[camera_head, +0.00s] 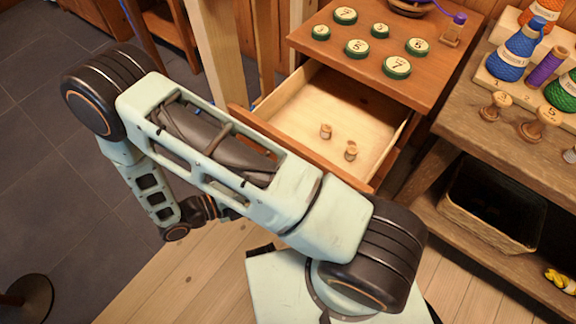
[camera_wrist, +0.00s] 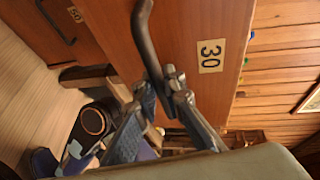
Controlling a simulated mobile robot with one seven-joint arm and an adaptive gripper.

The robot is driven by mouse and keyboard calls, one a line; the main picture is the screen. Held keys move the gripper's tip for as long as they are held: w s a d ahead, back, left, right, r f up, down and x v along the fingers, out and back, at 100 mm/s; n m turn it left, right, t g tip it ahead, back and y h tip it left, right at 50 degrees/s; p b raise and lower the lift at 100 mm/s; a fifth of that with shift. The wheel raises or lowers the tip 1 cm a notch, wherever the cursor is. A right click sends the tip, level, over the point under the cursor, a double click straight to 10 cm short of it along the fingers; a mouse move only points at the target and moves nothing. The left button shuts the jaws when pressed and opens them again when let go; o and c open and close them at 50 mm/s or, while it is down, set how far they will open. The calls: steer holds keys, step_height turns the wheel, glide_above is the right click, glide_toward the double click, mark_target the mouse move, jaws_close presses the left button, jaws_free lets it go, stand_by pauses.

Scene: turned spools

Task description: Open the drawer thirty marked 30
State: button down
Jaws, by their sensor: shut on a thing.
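The drawer marked 30 shows its reddish-brown front in the wrist view, with a label reading 30 (camera_wrist: 210,56) and a dark curved handle (camera_wrist: 146,38). My gripper (camera_wrist: 170,80) is shut on this handle. In the head view a drawer (camera_head: 290,110) under the cabinet top is pulled well out, showing its pale inside; its front is partly hidden behind my arm. Two small wooden spools, one (camera_head: 326,131) and another (camera_head: 351,151), stand in it. My gripper's fingers are hidden in the head view.
Green numbered discs (camera_head: 397,66) lie on the cabinet top (camera_head: 440,75). A bench (camera_head: 470,110) at right holds thread cones and wooden spools, with a basket (camera_head: 490,215) below. Another front with a handle (camera_wrist: 54,22) shows in the wrist view.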

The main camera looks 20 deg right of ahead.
steer(key=shift+s+a, duration=0.5)
steer(key=shift+a, duration=0.2)
steer(key=c, duration=2)
jaws_free()
steer(key=v, duration=1.2)
